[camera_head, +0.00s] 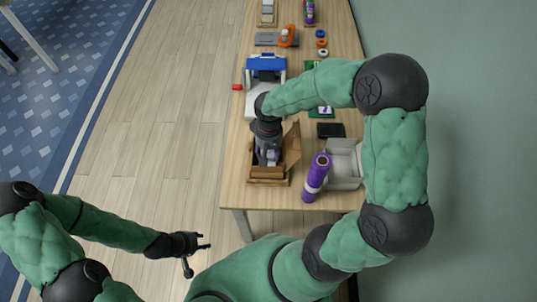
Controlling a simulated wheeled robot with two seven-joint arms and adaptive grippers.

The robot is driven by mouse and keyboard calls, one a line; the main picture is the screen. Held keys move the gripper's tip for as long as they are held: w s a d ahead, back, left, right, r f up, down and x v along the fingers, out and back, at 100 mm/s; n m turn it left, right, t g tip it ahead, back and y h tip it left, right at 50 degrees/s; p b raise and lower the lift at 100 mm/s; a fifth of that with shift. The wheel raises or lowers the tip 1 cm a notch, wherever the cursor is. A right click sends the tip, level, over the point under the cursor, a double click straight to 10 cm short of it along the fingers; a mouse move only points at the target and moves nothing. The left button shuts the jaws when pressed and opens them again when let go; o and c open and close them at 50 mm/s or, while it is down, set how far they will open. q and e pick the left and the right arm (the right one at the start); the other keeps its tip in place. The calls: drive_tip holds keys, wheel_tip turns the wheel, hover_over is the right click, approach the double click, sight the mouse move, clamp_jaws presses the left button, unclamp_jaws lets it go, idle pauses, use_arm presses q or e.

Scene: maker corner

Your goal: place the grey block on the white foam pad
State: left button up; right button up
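My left gripper (198,252) is open and empty over the floor, left of the table's near end. My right gripper (268,158) points down into an open cardboard box (270,182) near the front of the table. Its fingertips are partly hidden by the box, and I cannot tell whether they hold anything. I cannot clearly make out the grey block; it may be hidden in the box or behind the gripper. A white flat surface (250,104) shows left of my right wrist, but I cannot tell whether it is the foam pad.
A blue and white machine (266,66), an orange tool (287,36) and tape rolls (321,43) are farther back. A wall runs along the right.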

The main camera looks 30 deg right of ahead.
sight(268, 153)
drive_tip(key=shift+f, duration=1)
drive_tip(key=shift+f+b, duration=0.15)
drive_tip(key=shift+b, duration=0.25)
drive_tip(key=o, duration=1.2)
drive_tip(key=shift+c, duration=0.2)
drive_tip(key=shift+r+p, duration=0.3)
drive_tip(key=shift+r, duration=0.1)
wheel_tip(268, 153, up, 12)
drive_tip(key=p, duration=0.4)
drive_tip(key=shift+f, duration=0.2)
